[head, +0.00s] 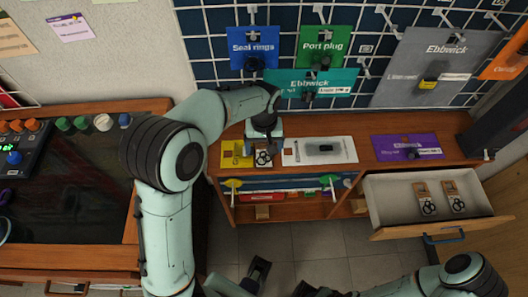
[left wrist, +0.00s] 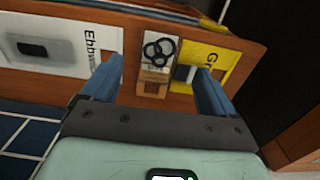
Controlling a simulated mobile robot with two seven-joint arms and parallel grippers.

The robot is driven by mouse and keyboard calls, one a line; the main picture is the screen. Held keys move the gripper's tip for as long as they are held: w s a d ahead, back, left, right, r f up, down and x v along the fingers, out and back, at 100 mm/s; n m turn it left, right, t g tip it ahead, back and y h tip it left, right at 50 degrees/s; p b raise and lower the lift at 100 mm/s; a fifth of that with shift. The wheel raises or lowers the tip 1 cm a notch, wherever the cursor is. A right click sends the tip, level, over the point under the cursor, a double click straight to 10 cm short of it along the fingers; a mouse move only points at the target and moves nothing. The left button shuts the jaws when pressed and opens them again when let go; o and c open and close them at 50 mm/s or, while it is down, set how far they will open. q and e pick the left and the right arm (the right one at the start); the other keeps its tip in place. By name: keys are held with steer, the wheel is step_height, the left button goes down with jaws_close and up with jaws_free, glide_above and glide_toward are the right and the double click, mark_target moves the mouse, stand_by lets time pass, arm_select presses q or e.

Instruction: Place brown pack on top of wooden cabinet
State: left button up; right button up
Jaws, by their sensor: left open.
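A brown pack (head: 263,159) with black rings on its front lies on top of the wooden cabinet (head: 370,149), between the yellow card and the white card. My left gripper (head: 264,148) is over this pack, pointing down, with its fingers apart. In the left wrist view the brown pack (left wrist: 155,75) shows between the two blue fingers (left wrist: 155,85), with no clear contact on either side. Two more brown packs (head: 426,199) (head: 454,197) lie in the open drawer (head: 385,213) at the right. Dark parts at the bottom edge may be my right gripper; its jaws are unclear.
A yellow card (head: 235,153), a white card (head: 320,150) and a purple card (head: 406,147) lie along the cabinet top. A pegboard with hanging packs (head: 323,47) stands behind. The open drawer juts out at right; a bench (head: 75,254) stands at left.

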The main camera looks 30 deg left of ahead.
arm_select(q)
step_height(320, 180, up, 5)
steer(key=shift+r+p, duration=0.1)
steer(key=shift+p, duration=0.2)
stand_by(0.4)
